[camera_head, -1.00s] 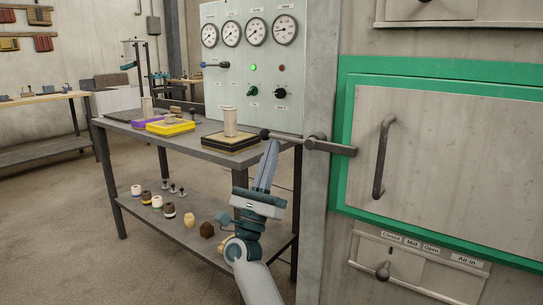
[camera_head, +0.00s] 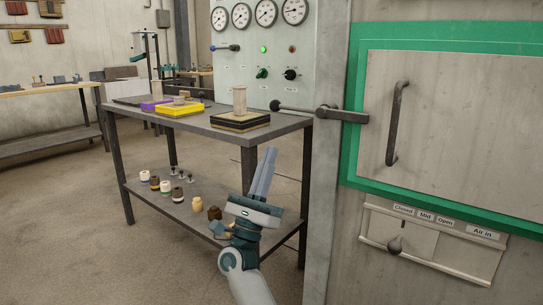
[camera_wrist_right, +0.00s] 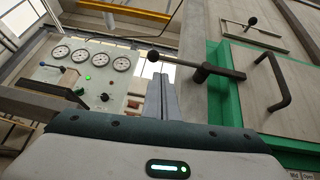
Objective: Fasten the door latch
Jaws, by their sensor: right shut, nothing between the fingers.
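The door latch (camera_head: 326,113) is a dark bar with a ball knob at its left end. It lies nearly level across the grey post, and its right end overlaps the green door frame (camera_head: 356,75). The pale furnace door (camera_head: 450,120) with its dark curved handle (camera_head: 395,125) sits flat within the frame. My right gripper (camera_head: 270,150) is shut and empty, pointing up, below the latch's knob and apart from it in the head view. In the right wrist view, the latch (camera_wrist_right: 222,72) crosses beyond the fingertips (camera_wrist_right: 160,76). My left gripper is out of view.
A steel table (camera_head: 285,127) stands left of the post, with a yellow tray (camera_head: 180,110) and a dark block bearing a pale cylinder (camera_head: 240,100). A gauge panel (camera_head: 262,55) rises behind. A slider knob (camera_head: 395,247) sits under the door.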

